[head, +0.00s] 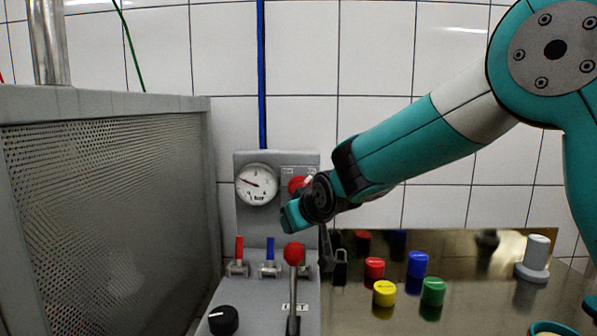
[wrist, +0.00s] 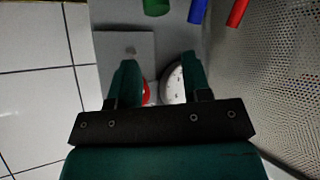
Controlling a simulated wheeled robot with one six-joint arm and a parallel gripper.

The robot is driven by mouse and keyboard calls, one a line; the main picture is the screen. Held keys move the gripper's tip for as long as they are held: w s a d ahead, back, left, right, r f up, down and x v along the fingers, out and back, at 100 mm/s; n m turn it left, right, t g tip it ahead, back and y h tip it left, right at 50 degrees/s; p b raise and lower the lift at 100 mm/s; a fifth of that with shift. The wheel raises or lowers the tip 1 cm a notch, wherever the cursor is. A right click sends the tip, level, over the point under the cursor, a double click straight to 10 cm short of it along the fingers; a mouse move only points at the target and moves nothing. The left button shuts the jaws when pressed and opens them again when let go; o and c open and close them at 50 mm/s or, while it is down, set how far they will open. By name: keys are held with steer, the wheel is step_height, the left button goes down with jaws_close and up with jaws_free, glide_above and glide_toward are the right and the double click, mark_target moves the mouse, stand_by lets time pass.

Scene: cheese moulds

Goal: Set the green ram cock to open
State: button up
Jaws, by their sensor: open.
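The green ram cock (wrist: 157,6) shows only in part at the top edge of the wrist view, beside a blue cock (wrist: 198,9) and a red cock (wrist: 237,12). I cannot tell its setting from this piece. In the head view the red-ball lever stands about where it would be, and I cannot make out its handle. My gripper (wrist: 158,62) is open and empty, with its two teal fingers apart. In the head view my gripper (head: 291,216) is in front of the panel, above the row of cocks and right of the gauge.
A pressure gauge (head: 257,184) and a red button (head: 297,184) are on the panel (head: 248,225). A lever with a red ball (head: 294,253) and a black knob (head: 223,320) stand in front. A perforated metal housing (head: 110,215) rises at left. Coloured caps (head: 384,292) stand on the right.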

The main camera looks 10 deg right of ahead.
step_height(320, 180, up, 13)
steer(key=shift+f, duration=0.1)
